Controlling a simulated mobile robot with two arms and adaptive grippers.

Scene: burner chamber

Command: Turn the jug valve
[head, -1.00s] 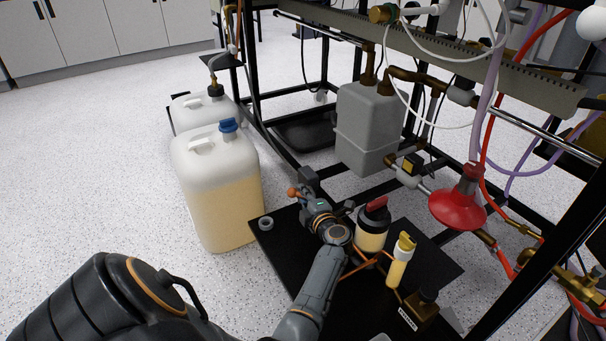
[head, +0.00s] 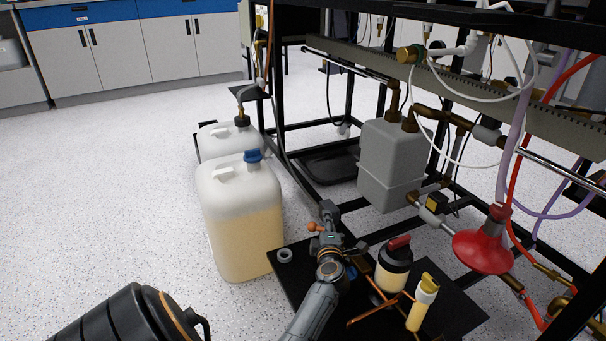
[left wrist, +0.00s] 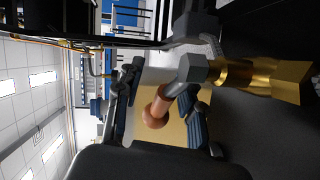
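The valve is a grey block (head: 329,210) with an orange-brown knob handle (head: 312,227), at the back edge of the black board. In the left wrist view the knob (left wrist: 155,106) is on a short grey lever joined to the grey valve body (left wrist: 195,70), with a brass fitting (left wrist: 250,75). My left gripper (head: 325,243) is at the valve. In the left wrist view its dark ribbed fingers (left wrist: 163,112) stand apart on either side of the knob, with visible gaps. A white jug (head: 240,220) with yellowish liquid stands left of the board. My right gripper is not in view.
The black board (head: 455,312) also bears a red-topped bottle (head: 394,268), a yellow-topped bottle (head: 422,305) and copper tubes. A grey tank (head: 390,160) and a red funnel (head: 484,245) are behind and right. A second jug (head: 225,142) stands behind the first.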

